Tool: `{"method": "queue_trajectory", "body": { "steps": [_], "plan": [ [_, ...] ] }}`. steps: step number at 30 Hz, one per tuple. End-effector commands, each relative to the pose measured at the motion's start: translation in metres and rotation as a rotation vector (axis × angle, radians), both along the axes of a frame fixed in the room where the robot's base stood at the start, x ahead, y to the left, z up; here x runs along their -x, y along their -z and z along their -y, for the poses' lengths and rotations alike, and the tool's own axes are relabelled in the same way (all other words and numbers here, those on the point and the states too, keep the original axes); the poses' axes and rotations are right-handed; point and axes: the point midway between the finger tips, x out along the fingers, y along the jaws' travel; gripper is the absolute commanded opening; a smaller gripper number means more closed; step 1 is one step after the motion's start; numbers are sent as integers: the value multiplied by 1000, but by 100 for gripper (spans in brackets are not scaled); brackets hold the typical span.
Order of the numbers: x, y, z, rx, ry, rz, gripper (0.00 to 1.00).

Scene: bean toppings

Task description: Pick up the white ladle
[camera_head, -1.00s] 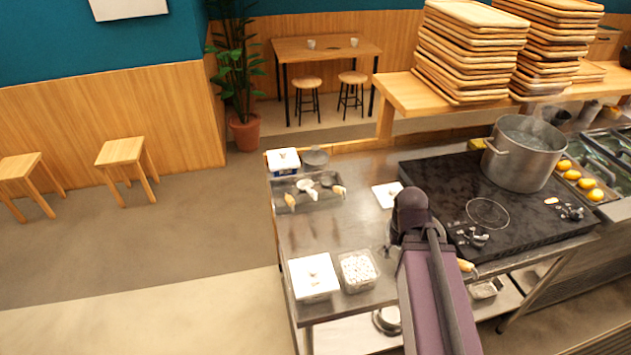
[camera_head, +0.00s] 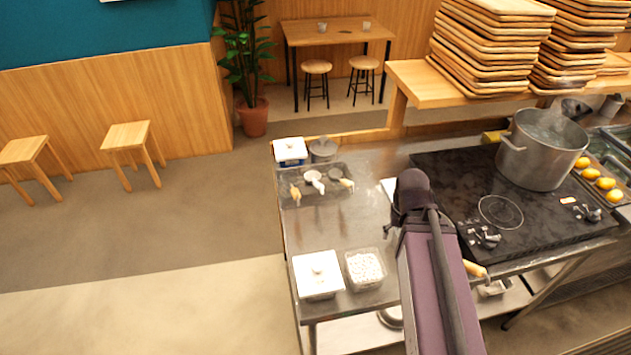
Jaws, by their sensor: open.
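The white ladle (camera_head: 315,181) lies in the middle of a dark metal tray (camera_head: 316,201) at the back left of the steel counter. Two other utensils with pale wooden handles lie in the tray, one on each side of it: a left handle (camera_head: 295,193) and a right handle (camera_head: 347,184). The bowls of these utensils are small and hard to make out. My arm rises from the bottom of the view, to the right of and nearer than the tray. My gripper is hidden behind my arm, and nothing is seen touching the ladle.
A white-lidded box (camera_head: 290,150) and a grey pot (camera_head: 323,149) stand behind the tray. A white-lidded container (camera_head: 318,276) and a clear tub of white pieces (camera_head: 365,268) stand at the front. A large steaming pot (camera_head: 540,160) is on the black stove (camera_head: 452,180). The middle counter is clear.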

Motion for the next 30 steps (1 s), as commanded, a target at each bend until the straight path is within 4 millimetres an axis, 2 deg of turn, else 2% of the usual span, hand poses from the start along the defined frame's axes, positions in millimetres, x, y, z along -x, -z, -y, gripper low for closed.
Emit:
{"method": "queue_trajectory", "body": {
  "steps": [5,8,11,15,21,25,30],
  "plan": [
    [-27,-3,-15,1,-28,36,74],
    [-53,-7,-33,0,-63,75,74],
    [-86,-11,-59,-3,-101,126,74],
    [-134,-19,-105,-12,-160,210,74],
    [-186,-31,-173,-32,-237,317,74],
    [-205,-36,-203,-43,-268,362,74],
    [-213,-38,-218,-50,-283,386,74]
  ]
}}
